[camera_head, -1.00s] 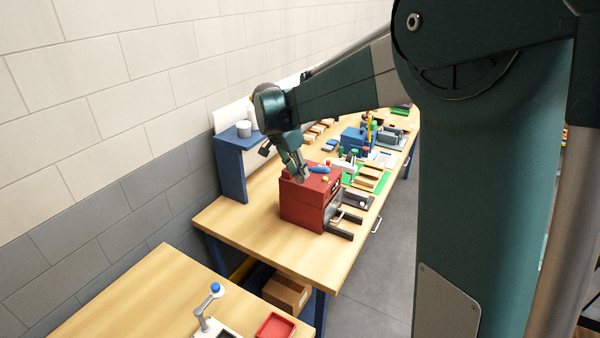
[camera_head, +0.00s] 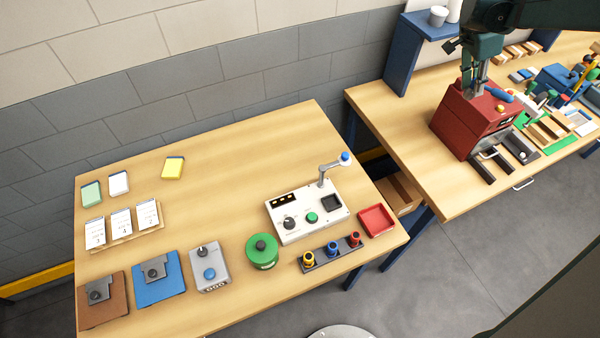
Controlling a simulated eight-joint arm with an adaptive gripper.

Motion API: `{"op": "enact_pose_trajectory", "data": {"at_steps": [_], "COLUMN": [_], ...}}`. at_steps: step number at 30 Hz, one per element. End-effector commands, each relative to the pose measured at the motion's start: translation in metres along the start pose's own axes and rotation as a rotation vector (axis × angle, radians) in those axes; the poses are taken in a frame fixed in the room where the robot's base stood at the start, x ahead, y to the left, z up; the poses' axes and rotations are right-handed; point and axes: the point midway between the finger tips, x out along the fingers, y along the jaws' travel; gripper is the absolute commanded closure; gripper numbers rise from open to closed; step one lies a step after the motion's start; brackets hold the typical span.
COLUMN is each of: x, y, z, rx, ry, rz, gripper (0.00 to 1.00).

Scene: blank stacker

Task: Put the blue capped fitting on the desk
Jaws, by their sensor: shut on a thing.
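A blue-capped fitting (camera_head: 332,249) stands in the middle of a dark rack (camera_head: 320,261), between a yellow-capped fitting (camera_head: 308,258) and a red-capped one (camera_head: 354,239). The rack is at the front right of the near wooden desk (camera_head: 220,160). My gripper (camera_head: 473,92) is at the upper right, pointing down at the top of the red machine (camera_head: 457,124) on the other bench. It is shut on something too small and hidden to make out. A blue handle (camera_head: 498,94) lies just right of the fingers; I cannot tell whether they touch it.
A white control box (camera_head: 305,228) with a jointed post, a red tray (camera_head: 377,220) and a green round unit (camera_head: 262,252) surround the rack. The middle of the desk is clear. A gap separates it from the second bench (camera_head: 400,115).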

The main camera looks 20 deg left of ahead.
Motion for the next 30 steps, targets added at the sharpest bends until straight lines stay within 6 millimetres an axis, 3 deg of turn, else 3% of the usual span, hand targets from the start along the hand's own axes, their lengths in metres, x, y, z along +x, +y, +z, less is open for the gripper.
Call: {"op": "enact_pose_trajectory", "data": {"at_steps": [8,18,30], "x": [-0.004,-0.013,-0.025], "y": [-0.028,-0.066,-0.097], "z": [0.053,0.145,0.261], "rx": [-0.079,-0.212,-0.370], "ry": [-0.001,-0.002,-0.002], "rz": [-0.033,-0.088,-0.153], "gripper": [0.93,0.93,0.93]}}
